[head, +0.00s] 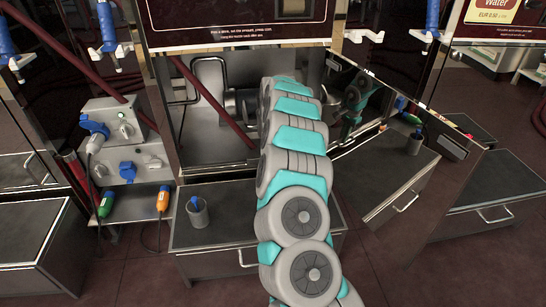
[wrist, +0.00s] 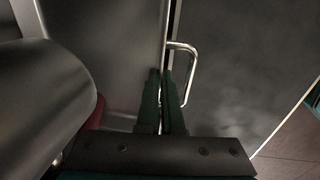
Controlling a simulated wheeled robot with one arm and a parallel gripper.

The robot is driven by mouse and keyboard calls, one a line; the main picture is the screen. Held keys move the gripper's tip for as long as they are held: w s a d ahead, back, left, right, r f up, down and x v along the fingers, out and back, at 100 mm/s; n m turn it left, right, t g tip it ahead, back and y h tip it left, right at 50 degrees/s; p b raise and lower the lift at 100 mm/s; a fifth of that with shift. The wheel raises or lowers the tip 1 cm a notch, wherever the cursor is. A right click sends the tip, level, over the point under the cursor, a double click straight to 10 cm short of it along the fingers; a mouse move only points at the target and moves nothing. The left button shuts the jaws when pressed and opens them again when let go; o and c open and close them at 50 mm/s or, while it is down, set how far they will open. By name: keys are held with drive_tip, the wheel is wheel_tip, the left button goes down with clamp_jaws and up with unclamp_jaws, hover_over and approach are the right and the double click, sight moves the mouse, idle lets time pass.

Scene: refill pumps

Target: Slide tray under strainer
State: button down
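My gripper (wrist: 161,73) shows in the wrist view as two dark green fingers close together, with nothing visible held between them. A bent metal handle (wrist: 194,62) stands just to the right of the fingertips, on or in front of a dark grey panel; contact is not clear. In the head view my arm reaches into the open bay of the middle machine (head: 213,145) and hides much of it, and my gripper cannot be made out there. I cannot pick out the tray or the strainer with certainty in either view.
A large grey cylinder (wrist: 45,90) is close on the left in the wrist view. In the head view, an open door (head: 400,150) stands right of the bay. A socket box (head: 115,125) is at left.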

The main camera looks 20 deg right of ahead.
drive_tip(key=shift+f, duration=0.35)
drive_tip(key=c, duration=1)
unclamp_jaws()
drive_tip(key=s+a+r+m, duration=0.1)
drive_tip(key=s+a+r, duration=0.2)
drive_tip(key=r, duration=0.2)
drive_tip(key=s+a+r+y, duration=0.1)
drive_tip(key=s+a+r, duration=0.1)
drive_tip(key=a+r, duration=0.25)
drive_tip(key=s+a+r+m, duration=0.1)
drive_tip(key=s+a+r, duration=0.15)
drive_tip(key=r, duration=0.35)
drive_tip(key=s+a+r+m+g+p, duration=0.1)
drive_tip(key=s+a+r+m, duration=0.2)
drive_tip(key=s, duration=0.4)
drive_tip(key=s+a+r, duration=0.4)
drive_tip(key=s+a, duration=0.1)
drive_tip(key=s, duration=0.2)
drive_tip(key=s+a+m+g+p, duration=0.2)
drive_tip(key=s+m, duration=0.7)
drive_tip(key=s, duration=2.1)
drive_tip(key=shift+s+a+f+m+h, duration=0.25)
drive_tip(key=shift+s+a+m+h, duration=0.05)
drive_tip(key=shift+s+m, duration=0.1)
drive_tip(key=shift+w, duration=0.1)
